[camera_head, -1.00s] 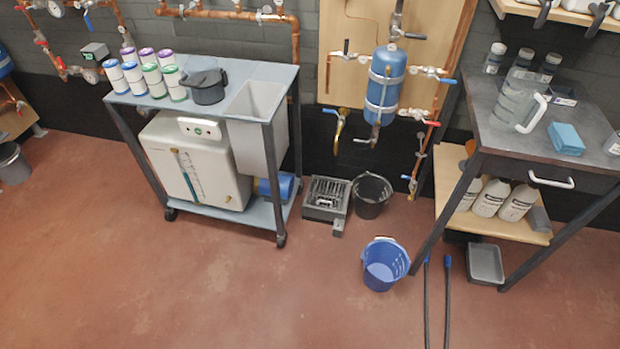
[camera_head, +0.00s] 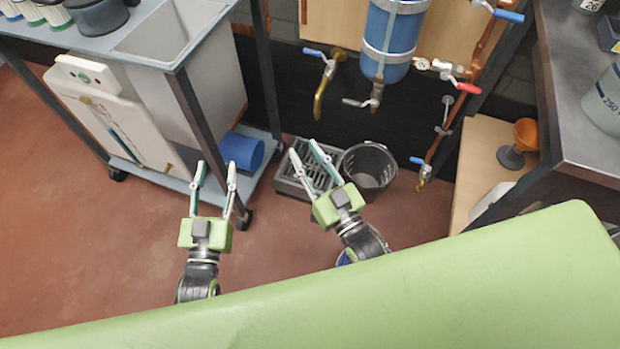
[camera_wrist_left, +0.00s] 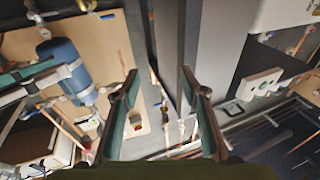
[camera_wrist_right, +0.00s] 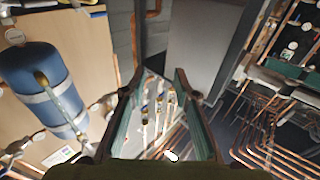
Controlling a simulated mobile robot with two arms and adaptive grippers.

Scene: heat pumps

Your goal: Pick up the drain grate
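The drain grate (camera_head: 293,176) is a grey slatted piece on the floor in the head view, set in a grey box-like drain between the cart and a dark bucket. My right gripper (camera_head: 304,154) shows in front of it and covers part of it; I cannot tell how high above it the gripper is. The right gripper is open with nothing between its fingers, also in the right wrist view (camera_wrist_right: 158,88). My left gripper (camera_head: 215,174) is open and empty, left of the drain near the cart's leg. It shows open in the left wrist view (camera_wrist_left: 160,85).
A dark grey bucket (camera_head: 369,170) stands right beside the drain. The cart (camera_head: 150,172) with a white tank and a blue cylinder (camera_head: 242,152) is at the left. A blue vessel (camera_head: 391,40) and pipes hang behind. A workbench (camera_head: 568,110) stands at the right.

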